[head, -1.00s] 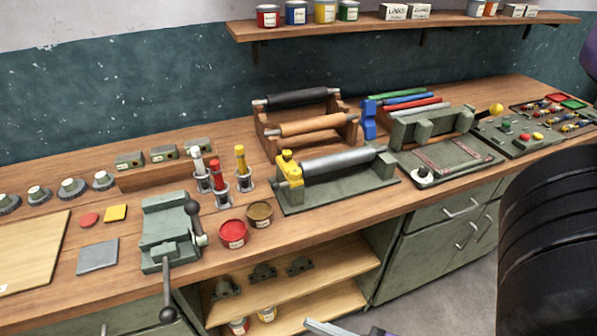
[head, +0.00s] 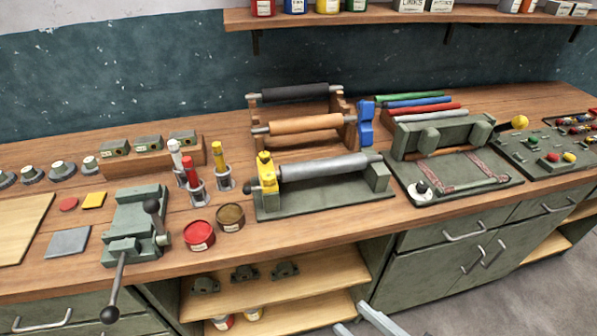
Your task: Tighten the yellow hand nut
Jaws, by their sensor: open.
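A yellow piece with a rounded knob on top (head: 265,170) sits at the left end of a grey roller (head: 325,167) in a green stand (head: 333,204). It is the likeliest yellow hand nut; its thread and how tight it is cannot be made out. My gripper (head: 352,318) shows at the bottom edge as two grey fingers, apart and empty. It is in front of the bench, well below the yellow piece and to its right, touching nothing visible.
Left of the stand are upright tools (head: 191,176), red (head: 199,235) and brown (head: 229,217) tins, and a green vise (head: 135,225) with a protruding handle. A roller rack (head: 300,137) stands behind. A flat green plate (head: 455,176) lies to the right. A shelf (head: 420,18) runs above.

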